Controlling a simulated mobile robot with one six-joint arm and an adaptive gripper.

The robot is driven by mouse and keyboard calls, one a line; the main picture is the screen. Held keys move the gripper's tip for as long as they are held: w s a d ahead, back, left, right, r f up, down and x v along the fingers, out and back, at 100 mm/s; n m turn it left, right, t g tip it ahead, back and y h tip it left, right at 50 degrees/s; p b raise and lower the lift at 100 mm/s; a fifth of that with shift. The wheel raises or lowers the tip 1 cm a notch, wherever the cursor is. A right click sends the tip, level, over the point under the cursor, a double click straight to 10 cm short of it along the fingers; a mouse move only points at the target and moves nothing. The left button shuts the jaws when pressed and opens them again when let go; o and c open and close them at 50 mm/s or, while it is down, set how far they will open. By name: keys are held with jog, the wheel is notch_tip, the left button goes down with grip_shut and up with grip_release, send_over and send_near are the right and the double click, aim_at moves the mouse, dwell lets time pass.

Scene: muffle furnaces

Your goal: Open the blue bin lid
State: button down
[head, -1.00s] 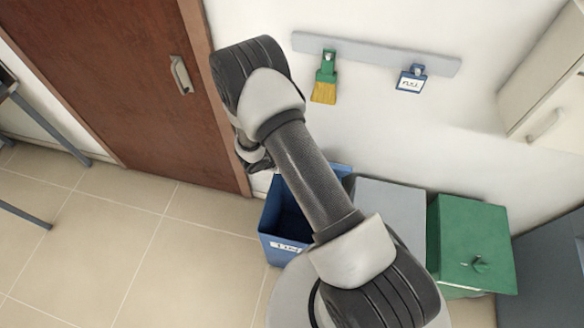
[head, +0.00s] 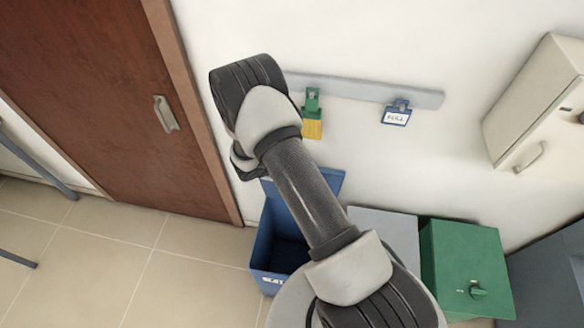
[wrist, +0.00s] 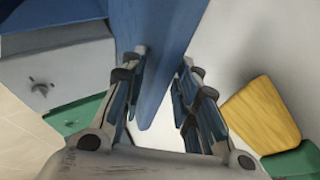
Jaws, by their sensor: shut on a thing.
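The blue bin (head: 262,250) stands on the floor by the wall, with its dark inside showing from above. Its blue lid (head: 329,184) is raised at the back of the bin against the wall side, partly hidden behind my arm. In the wrist view the blue lid (wrist: 158,28) runs as a panel between the fingers of my gripper (wrist: 162,75), which is shut on it. In the head view most of the gripper is hidden behind my wrist.
A grey bin (head: 388,232) and a green bin (head: 465,262) with a knob stand right of the blue bin. A brown door (head: 110,110) is at left.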

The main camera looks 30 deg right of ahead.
jog(key=c, duration=1.4)
grip_release()
jog(key=shift+d+f, duration=0.1)
jog(key=shift+c, duration=0.2)
jog(key=v, duration=1.2)
jog(key=shift+w+r, duration=0.1)
jog(key=shift+r, duration=0.1)
